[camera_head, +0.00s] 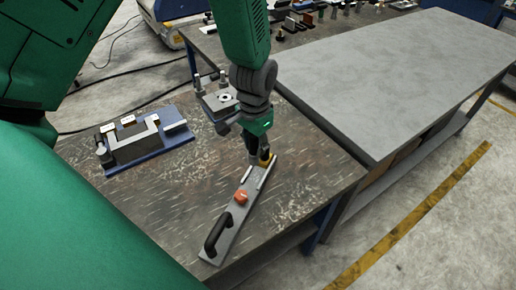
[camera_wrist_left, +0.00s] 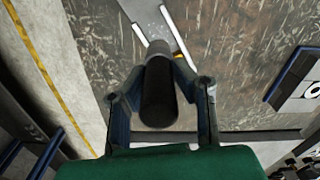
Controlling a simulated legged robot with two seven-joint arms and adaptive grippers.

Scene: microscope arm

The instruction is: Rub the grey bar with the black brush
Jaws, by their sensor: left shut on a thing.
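The grey bar (camera_head: 233,222) lies slantwise near the front edge of the worn workbench. It has a black handle at its near end, an orange knob in the middle and pale strips along its far part. My left gripper (camera_head: 260,156) is over the far end of the bar, pointing down. In the left wrist view its fingers (camera_wrist_left: 160,88) are shut around the black brush (camera_wrist_left: 158,95), a dark cylinder. Part of the bar (camera_wrist_left: 145,12) shows beyond the brush. The brush tip is hidden, so I cannot tell whether it touches the bar. My right gripper is not in view.
A blue base (camera_head: 160,152) with a grey fixture stands left on the workbench (camera_head: 190,195). A small stand with a metal plate (camera_head: 219,101) is behind my gripper. A bare grey table (camera_head: 400,70) is at the right, and small items line the back.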

